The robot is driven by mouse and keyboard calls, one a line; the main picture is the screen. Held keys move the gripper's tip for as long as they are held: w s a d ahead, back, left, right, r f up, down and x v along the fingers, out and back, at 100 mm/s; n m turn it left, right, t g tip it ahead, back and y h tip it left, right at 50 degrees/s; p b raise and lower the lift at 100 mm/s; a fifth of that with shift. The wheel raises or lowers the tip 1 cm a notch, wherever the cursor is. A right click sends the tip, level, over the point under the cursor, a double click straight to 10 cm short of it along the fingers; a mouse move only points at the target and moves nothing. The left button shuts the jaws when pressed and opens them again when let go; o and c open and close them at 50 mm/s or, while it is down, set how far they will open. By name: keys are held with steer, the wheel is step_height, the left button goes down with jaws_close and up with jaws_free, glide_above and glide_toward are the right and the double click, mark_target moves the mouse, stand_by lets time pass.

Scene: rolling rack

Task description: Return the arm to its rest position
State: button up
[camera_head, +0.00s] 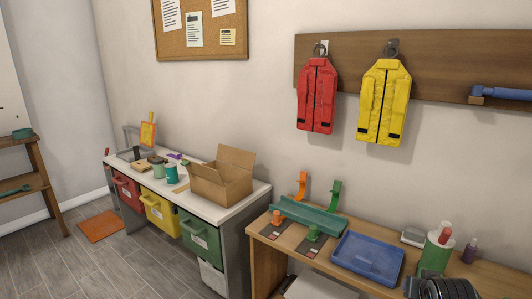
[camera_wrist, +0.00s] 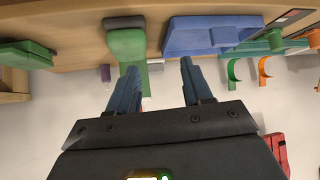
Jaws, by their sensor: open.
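My gripper (camera_wrist: 160,70) is in the wrist view, which looks upside down. Its two blue-grey fingers are spread apart with nothing between them. It is near the wooden bench (camera_head: 262,232); a green container (camera_wrist: 125,42) shows just beyond the left finger, and a blue tray (camera_wrist: 205,35) shows beyond the right one. In the head view, a dark rounded part of my arm (camera_head: 447,288) shows at the bottom right, in front of the green container (camera_head: 436,254). The rest of my arm is out of view.
The blue tray (camera_head: 367,257) and a teal holder (camera_head: 308,216) sit on the bench. A red vest (camera_head: 317,95) and a yellow vest (camera_head: 384,103) hang above. A white-topped counter (camera_head: 247,203) with an open cardboard box (camera_head: 222,180) stands left.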

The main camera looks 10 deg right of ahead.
steer(key=s+a+f+n+t+y, duration=0.1)
steer(key=s+a+f+n+t, duration=0.1)
steer(key=s+a, duration=0.85)
steer(key=s+a+f+n+t+y, duration=0.1)
steer(key=s+a+n+t, duration=0.1)
steer(key=s+a, duration=0.8)
steer(key=s+a+r+n+t+y, duration=0.1)
steer(key=s+a+r, duration=0.2)
steer(key=s+r, duration=0.5)
steer(key=s+a+r+n+t+y, duration=0.2)
steer(key=s+a+r, duration=0.2)
steer(key=s+r, duration=0.4)
steer(key=s, duration=0.3)
steer(key=shift+s+r+y, duration=0.3)
steer(key=shift+r, duration=0.05)
